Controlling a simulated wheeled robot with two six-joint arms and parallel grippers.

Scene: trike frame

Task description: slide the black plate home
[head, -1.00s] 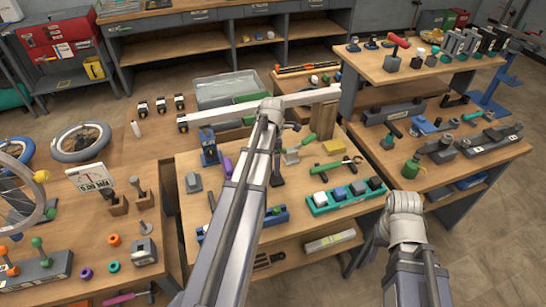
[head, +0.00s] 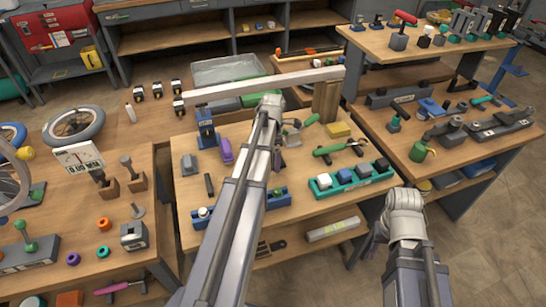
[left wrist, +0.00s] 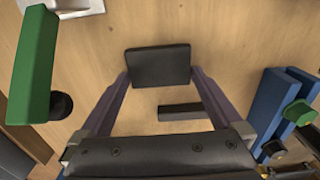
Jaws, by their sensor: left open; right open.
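A black plate (left wrist: 160,66) lies on the wooden bench in the left wrist view, between the tips of my left gripper (left wrist: 160,76). The jaws are open, with one dark purple finger at each side of it. I cannot tell whether they touch it. A smaller black bar (left wrist: 183,112) lies nearer the palm. A blue fixture (left wrist: 275,105) with a green knob (left wrist: 298,112) is to the right. In the head view my left arm hides most of the left gripper and the plate. My right gripper (head: 375,238) is open, mostly hidden by its wrist, beyond the bench's right edge.
A green handle (left wrist: 35,65) stands close left of my left gripper. On the middle bench are a teal tray of blocks (head: 352,178), a green-handled tool (head: 330,150) and a purple object (head: 226,148). A long pale beam (head: 265,85) spans the back.

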